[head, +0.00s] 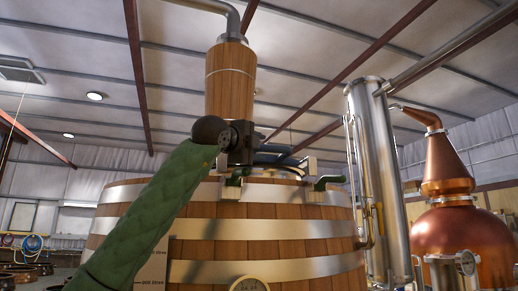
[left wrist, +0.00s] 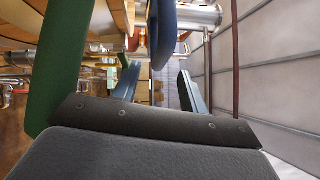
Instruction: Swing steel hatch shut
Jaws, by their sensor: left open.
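A dark blue-grey rounded piece (head: 278,152), which looks like the steel hatch, sits at the top of the wooden vat, seen almost edge-on from below. In the left wrist view a blue rounded edge (left wrist: 162,32) hangs down beyond my fingers, probably the same hatch. My left gripper (head: 241,158) is at the vat's top, just left of the hatch in the head view. In the left wrist view its two fingers (left wrist: 158,78) are apart, with nothing clearly between them. Whether it touches the hatch is hidden. The hatch opening is not visible. My right gripper is not in view.
The banded wooden vat (head: 250,230) fills the centre, with green fittings (head: 326,183) at its rim. A wooden column (head: 230,85) with a steel pipe rises behind my gripper. A steel column (head: 375,170) and copper still (head: 460,235) stand right. Open air lies left of the vat.

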